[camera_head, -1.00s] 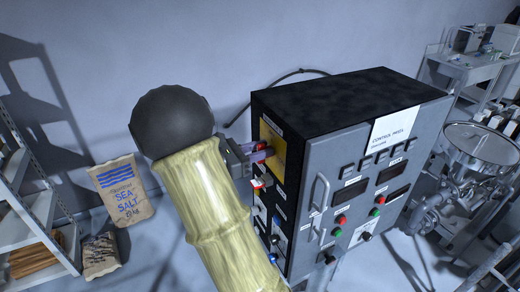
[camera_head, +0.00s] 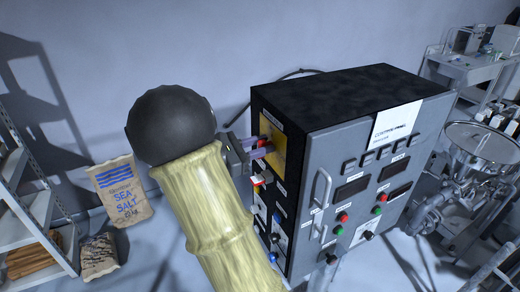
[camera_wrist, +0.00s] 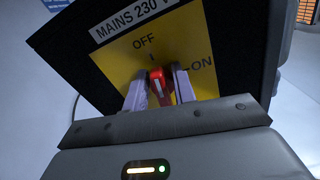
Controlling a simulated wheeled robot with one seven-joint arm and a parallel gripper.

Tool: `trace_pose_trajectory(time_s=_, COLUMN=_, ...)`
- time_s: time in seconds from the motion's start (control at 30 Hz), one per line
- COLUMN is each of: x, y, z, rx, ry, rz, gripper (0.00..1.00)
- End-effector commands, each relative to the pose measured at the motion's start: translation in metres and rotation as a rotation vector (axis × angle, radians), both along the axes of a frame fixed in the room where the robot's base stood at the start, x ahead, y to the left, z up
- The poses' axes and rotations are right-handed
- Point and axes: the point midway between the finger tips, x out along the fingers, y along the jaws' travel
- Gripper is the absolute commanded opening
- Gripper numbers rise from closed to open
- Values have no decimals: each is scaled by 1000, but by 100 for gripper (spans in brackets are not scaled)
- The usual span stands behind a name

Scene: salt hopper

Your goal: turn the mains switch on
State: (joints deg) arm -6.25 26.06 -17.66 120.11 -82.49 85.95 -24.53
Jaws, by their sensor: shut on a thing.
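The mains switch is a red handle (camera_wrist: 157,84) on a yellow plate (camera_wrist: 185,45) under a "MAINS 230 V" label. In the wrist view the handle points up towards OFF, with ON to its right. My gripper (camera_wrist: 160,88) has a finger on each side of the handle and is shut on it. In the head view my gripper (camera_head: 262,148) reaches the yellow plate (camera_head: 273,152) on the left side of the control cabinet (camera_head: 345,100). The fingers partly hide the handle there.
Below the plate, the cabinet's side carries a small red-and-white switch (camera_head: 260,180) and several knobs, close to my wrist. A sea salt bag (camera_head: 122,190) and a shelf (camera_head: 25,215) stand at the left. A steel hopper (camera_head: 480,150) stands at the right.

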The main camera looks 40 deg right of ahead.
Motion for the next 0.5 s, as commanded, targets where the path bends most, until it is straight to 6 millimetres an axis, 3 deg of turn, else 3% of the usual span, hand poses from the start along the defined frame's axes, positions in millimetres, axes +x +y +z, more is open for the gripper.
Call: trace_pose_trajectory(time_s=0.5, x=-6, y=2, z=-12, rx=-106, ry=-456, rz=1, gripper=4)
